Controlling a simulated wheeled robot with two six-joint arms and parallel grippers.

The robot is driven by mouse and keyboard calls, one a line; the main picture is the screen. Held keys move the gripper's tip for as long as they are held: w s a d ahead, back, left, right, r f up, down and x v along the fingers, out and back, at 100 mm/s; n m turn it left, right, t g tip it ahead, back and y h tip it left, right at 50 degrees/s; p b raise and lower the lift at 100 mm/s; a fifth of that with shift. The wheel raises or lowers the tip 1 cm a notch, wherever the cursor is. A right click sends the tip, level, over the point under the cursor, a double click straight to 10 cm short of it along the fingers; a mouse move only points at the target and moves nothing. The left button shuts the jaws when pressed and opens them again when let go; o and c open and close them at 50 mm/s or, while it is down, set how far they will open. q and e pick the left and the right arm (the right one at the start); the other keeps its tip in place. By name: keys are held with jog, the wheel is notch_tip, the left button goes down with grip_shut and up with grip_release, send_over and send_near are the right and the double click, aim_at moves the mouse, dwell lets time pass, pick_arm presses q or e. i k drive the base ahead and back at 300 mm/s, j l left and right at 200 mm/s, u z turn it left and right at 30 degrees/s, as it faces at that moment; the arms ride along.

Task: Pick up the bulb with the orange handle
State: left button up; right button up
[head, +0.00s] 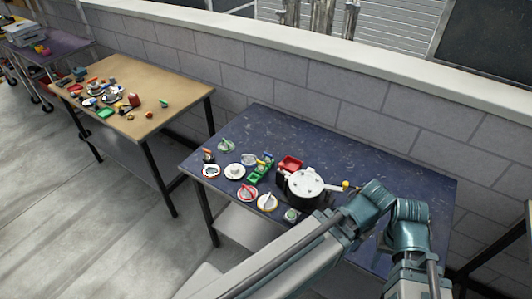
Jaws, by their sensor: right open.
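My right gripper (290,188) is black with a round white top part and hangs over the dark blue table (370,170). It is open, and its jaws are partly hidden by its own body. I cannot pick out the bulb with the orange handle for sure. A small yellow-orange knob (345,186) shows just right of the gripper, beside my arm's wrist. It is too small to tell whether it is the handle. My left gripper is not in view.
A cluttered tan table (175,93) is further left. The blue table's back right is clear.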

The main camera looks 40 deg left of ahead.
aim_at(208, 155)
jog(key=u, duration=1.75)
